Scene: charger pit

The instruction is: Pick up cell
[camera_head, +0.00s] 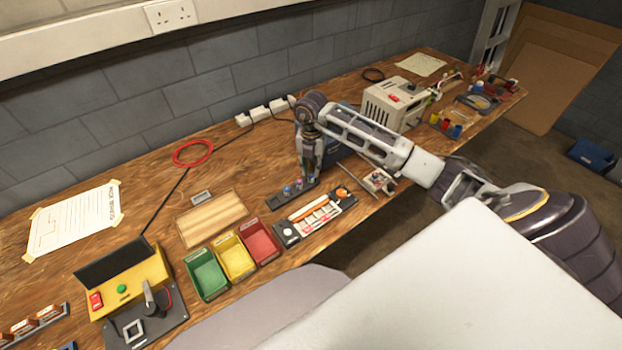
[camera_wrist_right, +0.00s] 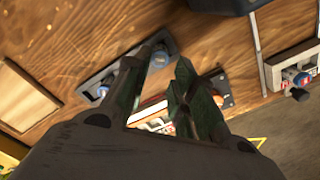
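Small upright cells (camera_head: 287,191) with blue and pinkish tops stand in a narrow dark rack (camera_head: 275,202) near the middle of the bench. My right gripper (camera_head: 312,172) points down over the rack's right end. My left gripper is not in view.
A tray (camera_head: 317,216) with a screwdriver-like orange tool lies in front of the rack. Green, yellow and red bins (camera_head: 237,256) and a wooden board (camera_head: 212,218) are to its left. A yellow tester box (camera_head: 127,285) stands far left, a pale device (camera_head: 394,104) behind right.

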